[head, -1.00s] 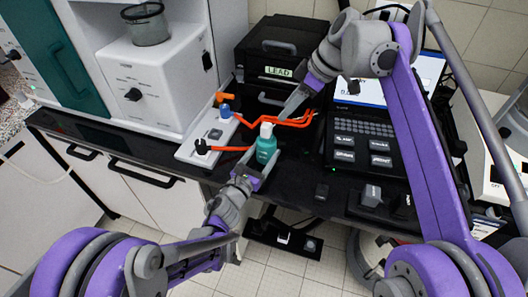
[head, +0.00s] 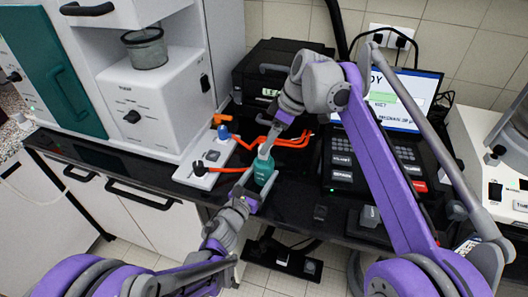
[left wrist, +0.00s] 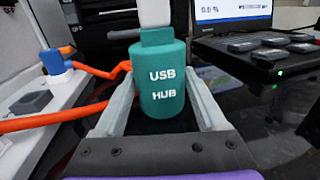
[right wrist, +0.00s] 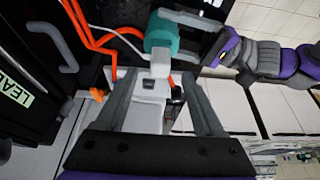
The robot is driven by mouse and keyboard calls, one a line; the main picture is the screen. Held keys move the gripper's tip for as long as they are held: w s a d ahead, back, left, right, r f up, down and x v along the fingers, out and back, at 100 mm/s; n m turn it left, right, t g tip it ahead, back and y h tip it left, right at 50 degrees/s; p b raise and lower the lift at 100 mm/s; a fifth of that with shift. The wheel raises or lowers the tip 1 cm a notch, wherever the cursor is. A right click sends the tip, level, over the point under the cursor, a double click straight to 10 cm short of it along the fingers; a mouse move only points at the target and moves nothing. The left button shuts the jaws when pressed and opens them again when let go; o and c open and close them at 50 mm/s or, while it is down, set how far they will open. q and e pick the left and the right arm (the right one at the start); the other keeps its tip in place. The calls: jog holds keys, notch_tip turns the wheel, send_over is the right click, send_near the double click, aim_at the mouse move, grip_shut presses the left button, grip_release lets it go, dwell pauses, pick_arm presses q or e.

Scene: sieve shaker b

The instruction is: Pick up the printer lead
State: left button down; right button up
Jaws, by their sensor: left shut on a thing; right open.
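A white plug (head: 265,150) stands in the top of the teal USB hub (head: 264,170). In the right wrist view a thin white lead runs to this plug (right wrist: 160,62); I take it for the printer lead, though it bears no label. My left gripper (head: 250,196) is shut around the hub and holds it upright; its fingers flank the hub in the left wrist view (left wrist: 163,90). My right gripper (head: 273,140) is open just above and behind the plug. In the right wrist view the plug lies beyond and between its fingertips, apparently not gripped.
Orange cables (head: 290,143) lie behind the hub, near the black printer (head: 255,68). A laptop (head: 405,95) and a black keypad device (head: 342,160) stand right. The black bench edge is close in front.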

jog(key=x, duration=0.4)
jog(key=shift+f, duration=0.2)
grip_shut()
